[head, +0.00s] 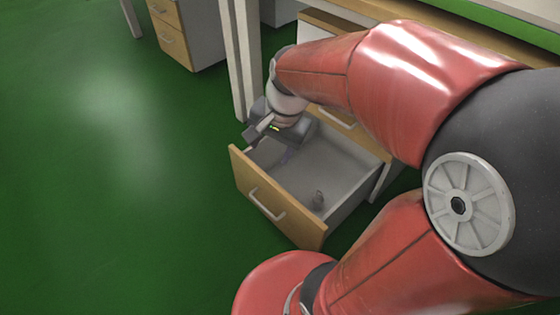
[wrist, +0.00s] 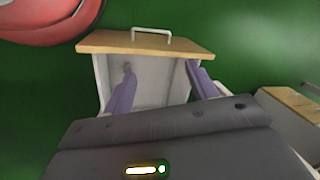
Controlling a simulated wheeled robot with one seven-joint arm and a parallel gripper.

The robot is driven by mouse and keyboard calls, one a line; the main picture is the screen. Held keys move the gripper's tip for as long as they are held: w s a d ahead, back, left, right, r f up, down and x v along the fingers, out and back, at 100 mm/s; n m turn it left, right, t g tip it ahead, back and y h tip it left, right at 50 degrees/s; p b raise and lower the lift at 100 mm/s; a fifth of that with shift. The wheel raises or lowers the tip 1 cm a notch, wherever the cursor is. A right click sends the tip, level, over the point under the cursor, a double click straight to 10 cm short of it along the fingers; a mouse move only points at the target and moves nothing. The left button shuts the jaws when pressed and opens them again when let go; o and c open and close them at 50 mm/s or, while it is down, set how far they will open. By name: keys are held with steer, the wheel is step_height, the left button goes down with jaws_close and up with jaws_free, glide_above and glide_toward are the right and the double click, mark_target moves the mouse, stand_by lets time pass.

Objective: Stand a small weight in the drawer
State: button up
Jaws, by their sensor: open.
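The drawer (head: 282,209) is pulled open, with a wooden front and a pale grey inside; it also shows in the wrist view (wrist: 146,45). A small grey weight (head: 318,198) is on the drawer floor near the front right corner and looks upright. In the wrist view the weight (wrist: 127,67) shows small, just beyond the left fingertip and partly hidden by it. My gripper (head: 285,157) is over the back left part of the drawer, apart from the weight. Its two purple fingers (wrist: 160,70) are spread, with nothing between them.
The drawer belongs to a cabinet under a desk (head: 520,38), with a white desk leg (head: 240,65) close behind my gripper. Another drawer cabinet (head: 182,32) stands at the back left. The green floor (head: 110,180) left of the drawer is clear.

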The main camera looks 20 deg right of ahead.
steer(key=s+a+r+n+t+h, duration=0.1)
steer(key=s+a+r+n+t, duration=0.1)
steer(key=s+r+n, duration=0.4)
steer(key=shift+s+a+n+t+h, duration=0.3)
steer(key=shift+s+n+t, duration=0.4)
steer(key=shift+s+n, duration=1.2)
steer(key=shift+r, duration=0.1)
